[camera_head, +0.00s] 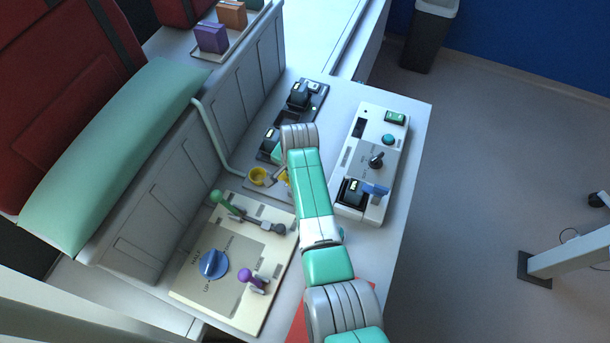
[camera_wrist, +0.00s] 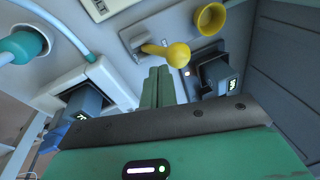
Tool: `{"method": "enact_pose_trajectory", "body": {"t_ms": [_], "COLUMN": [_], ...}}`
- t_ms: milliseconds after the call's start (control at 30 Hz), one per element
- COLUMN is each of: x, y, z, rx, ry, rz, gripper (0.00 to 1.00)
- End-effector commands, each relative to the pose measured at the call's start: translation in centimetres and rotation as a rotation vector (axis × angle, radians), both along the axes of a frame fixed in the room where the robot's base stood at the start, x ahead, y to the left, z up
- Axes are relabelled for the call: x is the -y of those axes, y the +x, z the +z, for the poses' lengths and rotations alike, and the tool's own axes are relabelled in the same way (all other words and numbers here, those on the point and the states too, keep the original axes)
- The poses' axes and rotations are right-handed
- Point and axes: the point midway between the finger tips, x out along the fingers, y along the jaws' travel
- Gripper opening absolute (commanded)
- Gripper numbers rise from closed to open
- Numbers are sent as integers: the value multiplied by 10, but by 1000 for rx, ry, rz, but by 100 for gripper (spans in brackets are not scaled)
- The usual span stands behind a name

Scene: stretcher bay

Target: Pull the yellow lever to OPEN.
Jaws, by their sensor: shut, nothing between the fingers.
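The yellow lever (camera_wrist: 178,54) has a round knob on a short stem that rises from a small grey plate (camera_wrist: 130,38). In the wrist view the stem runs from the plate toward the right. In the head view only a small yellow part of the lever (camera_head: 284,177) shows beside my arm. My gripper (camera_wrist: 158,72) is shut and empty. Its green fingertips are just below the knob in the wrist view; I cannot tell whether they touch it. In the head view my arm largely hides the fingers. No OPEN marking is readable.
A yellow cup-like ring (camera_head: 258,176) sits close to the lever. A cream panel (camera_head: 190,290) with green, blue and purple controls lies in front. A white control box (camera_head: 345,200) stands right of my arm. Black units (camera_head: 312,100) lie behind. A pale pipe (camera_head: 209,130) runs along the left.

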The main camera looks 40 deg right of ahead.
Motion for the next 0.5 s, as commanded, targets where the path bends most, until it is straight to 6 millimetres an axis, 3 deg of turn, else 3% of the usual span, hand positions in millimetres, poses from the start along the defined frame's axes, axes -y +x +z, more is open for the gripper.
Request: {"method": "enact_pose_trajectory", "body": {"t_ms": [167, 500], "x": [0, 0], "y": [0, -1], "z": [11, 12], "rx": [0, 1], "ry": [0, 0], "rz": [0, 0], "gripper": [0, 0]}}
